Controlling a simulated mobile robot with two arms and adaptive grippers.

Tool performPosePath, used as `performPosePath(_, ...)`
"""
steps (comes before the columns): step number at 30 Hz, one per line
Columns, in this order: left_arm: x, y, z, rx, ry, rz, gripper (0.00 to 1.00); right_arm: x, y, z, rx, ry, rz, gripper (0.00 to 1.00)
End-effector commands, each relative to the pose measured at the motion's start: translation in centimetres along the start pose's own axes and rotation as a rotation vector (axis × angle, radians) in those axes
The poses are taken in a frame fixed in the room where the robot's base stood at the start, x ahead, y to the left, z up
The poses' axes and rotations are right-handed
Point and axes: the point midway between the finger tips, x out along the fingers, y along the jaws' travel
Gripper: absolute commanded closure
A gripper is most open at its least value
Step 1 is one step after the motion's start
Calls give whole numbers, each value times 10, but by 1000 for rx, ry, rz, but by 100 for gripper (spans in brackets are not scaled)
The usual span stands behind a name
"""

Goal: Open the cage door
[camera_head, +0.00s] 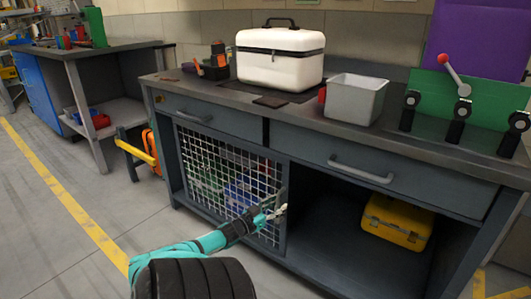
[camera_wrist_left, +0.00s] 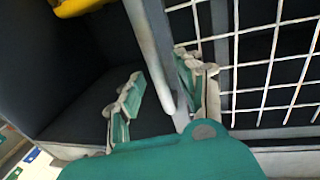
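The cage door (camera_head: 215,160) is a white wire mesh in a dark grey frame, in the left bay of the workbench. It looks shut. My left gripper (camera_head: 277,211) is at the right edge of the door, low down. In the left wrist view the mesh (camera_wrist_left: 275,60) is at the right, and a grey upright bar, the door handle (camera_wrist_left: 150,45), runs between the fingers of my left gripper (camera_wrist_left: 160,85). The fingers are apart, one on each side of the bar, with gaps showing. My right gripper is in neither view.
The workbench top (camera_head: 235,94) carries a white cooler box (camera_head: 280,62), a grey bin (camera_head: 355,99) and several levers. A yellow case (camera_head: 397,221) lies in the open bay right of the door. The floor (camera_head: 110,190) left of my arm is clear.

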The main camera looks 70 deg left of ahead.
Motion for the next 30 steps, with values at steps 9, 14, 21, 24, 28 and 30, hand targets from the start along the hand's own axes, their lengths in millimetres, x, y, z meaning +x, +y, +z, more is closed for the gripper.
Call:
performPosePath(9, -64, -1, 2, -1, -6, -2, 64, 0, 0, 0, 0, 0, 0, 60)
performPosePath(14, -94, -1, 2, 0, -5, -4, 64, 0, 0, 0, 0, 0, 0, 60)
performPosePath(21, -115, -1, 1, 1, -3, -3, 64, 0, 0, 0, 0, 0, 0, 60)
performPosePath(24, -116, -1, 1, 1, -2, -3, 64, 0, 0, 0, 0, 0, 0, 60)
performPosePath(28, -116, -1, 1, 1, -3, -3, 64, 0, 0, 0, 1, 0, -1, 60)
performPosePath(30, -116, -1, 1, 1, -3, -3, 64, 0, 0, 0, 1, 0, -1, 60)
